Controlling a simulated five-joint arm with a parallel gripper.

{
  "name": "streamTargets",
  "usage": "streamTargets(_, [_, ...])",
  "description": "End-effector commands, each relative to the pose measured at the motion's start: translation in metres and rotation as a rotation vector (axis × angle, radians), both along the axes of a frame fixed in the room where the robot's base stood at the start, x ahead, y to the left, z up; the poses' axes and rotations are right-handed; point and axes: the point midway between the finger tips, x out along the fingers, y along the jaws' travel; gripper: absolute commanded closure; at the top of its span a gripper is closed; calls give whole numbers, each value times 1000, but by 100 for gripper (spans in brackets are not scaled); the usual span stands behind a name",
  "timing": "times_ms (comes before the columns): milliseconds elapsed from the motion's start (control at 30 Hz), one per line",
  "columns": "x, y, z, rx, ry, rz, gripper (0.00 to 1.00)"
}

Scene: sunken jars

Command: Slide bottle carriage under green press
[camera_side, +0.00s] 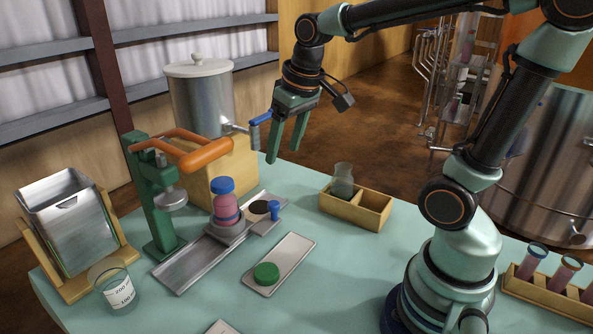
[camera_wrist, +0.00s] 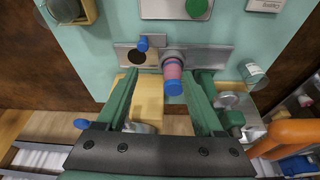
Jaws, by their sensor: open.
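A pink bottle with a blue cap (camera_side: 225,206) stands upright on a grey carriage (camera_side: 262,226) on a metal rail (camera_side: 188,264). My gripper (camera_side: 284,158) is open and empty, raised right of the bottle and above the knob. In the wrist view the bottle (camera_wrist: 173,76) shows between the fingers and the knob (camera_wrist: 143,44) beyond them.
A steel tank with a tap (camera_side: 202,100) stands on a wooden block behind the rail. A tray with a green lid (camera_side: 266,273) lies in front. A wooden box with a glass jar (camera_side: 342,181) is to the right. A beaker (camera_side: 114,288) stands front left.

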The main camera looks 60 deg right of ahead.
Motion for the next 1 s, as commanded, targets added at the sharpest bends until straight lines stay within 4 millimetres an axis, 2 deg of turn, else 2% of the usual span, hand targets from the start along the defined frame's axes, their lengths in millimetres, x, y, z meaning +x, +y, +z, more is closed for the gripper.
streamTargets(200, [38,-22,-22,16,139,-64,31])
streamTargets(400, [64,-41,-49,33,240,-111,31])
streamTargets(600, [74,-50,-64,40,287,-132,31])
streamTargets(767, [75,-51,-73,42,295,-135,31])
streamTargets(1000, [74,-51,-113,42,298,-134,31])
